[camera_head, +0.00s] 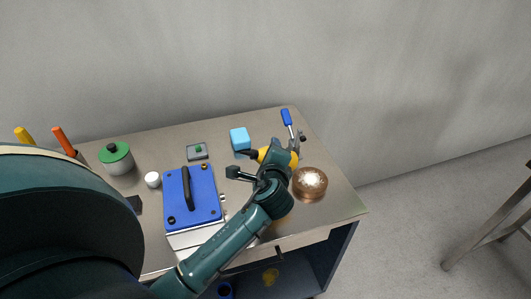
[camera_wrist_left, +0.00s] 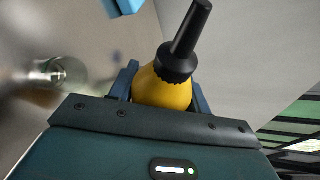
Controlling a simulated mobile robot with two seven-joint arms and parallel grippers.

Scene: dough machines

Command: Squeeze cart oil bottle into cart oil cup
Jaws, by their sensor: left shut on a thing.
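The oil bottle is yellow with a black ribbed collar and long black nozzle; it shows in the head view (camera_head: 264,155) and the left wrist view (camera_wrist_left: 165,90). My left gripper (camera_head: 278,160) is shut around its yellow body and hides part of it. The bottle is tilted in the head view, its dark nozzle towards the left. A round, shiny copper-coloured vessel (camera_head: 310,182), possibly the oil cup, stands on the cart top (camera_head: 338,208) just right of my gripper, apart from the bottle. A small round shiny thing (camera_wrist_left: 62,72) shows in the left wrist view; I cannot tell what it is.
A light blue block (camera_head: 240,139) and a blue-handled tool (camera_head: 287,117) are near the back. A small tray (camera_head: 197,151), a blue plate with black handle (camera_head: 205,190), a white knob (camera_head: 152,180) and a green-lidded pot (camera_head: 116,157) are further left.

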